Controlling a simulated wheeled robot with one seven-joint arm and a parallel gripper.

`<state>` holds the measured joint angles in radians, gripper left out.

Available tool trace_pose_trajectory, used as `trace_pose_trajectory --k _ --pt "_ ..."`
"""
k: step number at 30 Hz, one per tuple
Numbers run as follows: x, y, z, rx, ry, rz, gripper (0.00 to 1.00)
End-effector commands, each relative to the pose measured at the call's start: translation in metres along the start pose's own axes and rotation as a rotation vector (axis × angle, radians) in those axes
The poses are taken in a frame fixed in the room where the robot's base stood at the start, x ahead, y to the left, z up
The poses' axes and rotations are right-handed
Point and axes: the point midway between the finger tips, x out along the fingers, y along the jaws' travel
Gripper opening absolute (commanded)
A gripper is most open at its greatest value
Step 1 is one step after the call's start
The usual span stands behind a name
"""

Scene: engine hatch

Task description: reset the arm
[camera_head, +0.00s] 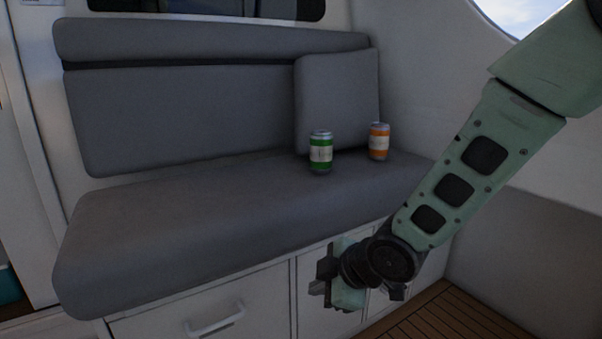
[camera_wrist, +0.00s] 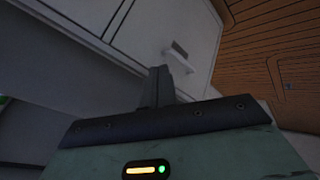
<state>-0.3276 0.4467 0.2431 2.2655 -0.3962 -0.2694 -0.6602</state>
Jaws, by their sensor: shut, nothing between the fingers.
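My arm reaches in from the upper right of the head view and bends down at the wrist. My gripper (camera_head: 318,288) is in front of the white cabinet face, just below the front edge of the seat. It is shut with nothing between the fingers. In the wrist view the closed fingers (camera_wrist: 160,85) point toward the cabinet front and a handle. The gripper is apart from both cans on the seat.
A grey cushioned bench (camera_head: 190,220) holds a green can (camera_head: 320,152), an orange can (camera_head: 379,141) and a grey pillow (camera_head: 335,95). A cabinet with a drawer handle (camera_head: 216,320) is below. Wooden floor (camera_head: 440,312) lies at the lower right. A white wall stands at right.

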Motion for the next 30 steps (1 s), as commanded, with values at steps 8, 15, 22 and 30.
trace_pose_trajectory --k 8,15,22,30 --pt "-0.114 -0.087 0.015 0.517 -0.358 -0.152 0.00" --pt "-0.185 -0.155 0.027 0.812 -0.588 -0.221 0.00" --pt "-0.233 -0.161 0.014 0.905 -0.667 -0.242 0.00" --pt "-0.279 -0.132 -0.015 0.902 -0.665 -0.242 0.00"
